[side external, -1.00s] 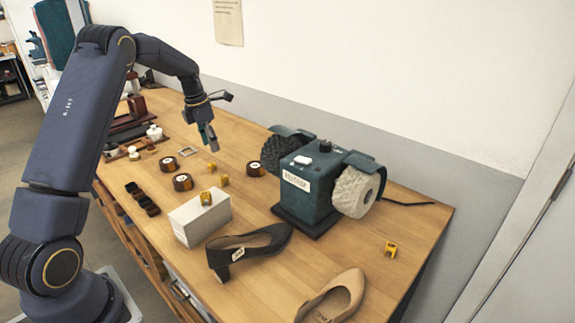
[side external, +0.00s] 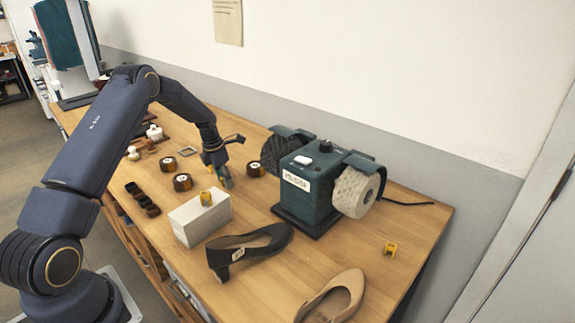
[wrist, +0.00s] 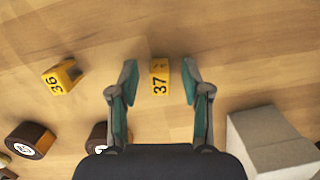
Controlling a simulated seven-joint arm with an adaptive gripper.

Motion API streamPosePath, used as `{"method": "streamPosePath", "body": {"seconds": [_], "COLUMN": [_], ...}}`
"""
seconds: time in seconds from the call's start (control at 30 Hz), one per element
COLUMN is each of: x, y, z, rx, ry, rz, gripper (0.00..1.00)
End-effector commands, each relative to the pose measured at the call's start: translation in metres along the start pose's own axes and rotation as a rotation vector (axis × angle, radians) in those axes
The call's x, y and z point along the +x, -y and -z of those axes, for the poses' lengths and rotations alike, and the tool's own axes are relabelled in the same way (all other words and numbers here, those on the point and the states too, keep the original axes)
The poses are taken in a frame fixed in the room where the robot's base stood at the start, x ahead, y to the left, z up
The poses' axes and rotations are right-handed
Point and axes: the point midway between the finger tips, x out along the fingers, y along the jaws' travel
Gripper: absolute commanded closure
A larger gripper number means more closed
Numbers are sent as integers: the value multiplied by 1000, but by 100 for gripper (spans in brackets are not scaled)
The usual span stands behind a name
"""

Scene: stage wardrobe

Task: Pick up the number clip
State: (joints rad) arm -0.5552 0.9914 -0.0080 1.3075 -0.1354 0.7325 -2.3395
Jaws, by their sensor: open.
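A yellow number clip marked 37 (wrist: 159,77) lies on the wooden table in the wrist view, between the spread fingertips of my gripper (wrist: 160,80). A gap shows on both sides of it. A second yellow clip marked 36 (wrist: 62,77) lies to the left in the wrist view. One more clip (side external: 390,248) lies far right on the table.
The white block also stands right of my gripper in the wrist view (wrist: 268,138). Dark rolls (side external: 182,182) lie to the left. A green machine with brush wheels (side external: 308,205) stands to the right. Black (side external: 250,250) and beige (side external: 332,300) shoes lie in front.

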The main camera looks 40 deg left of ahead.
Motion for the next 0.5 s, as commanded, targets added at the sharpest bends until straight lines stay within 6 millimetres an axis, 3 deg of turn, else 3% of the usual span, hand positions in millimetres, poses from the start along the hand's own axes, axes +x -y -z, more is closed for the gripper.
{"method": "streamPosePath", "body": {"seconds": [0.2,0.5], "x": [0,0], "y": [0,0], "z": [0,0], "rx": [0,0], "ry": [1,1], "rz": [-1,0], "gripper": [54,85]}}
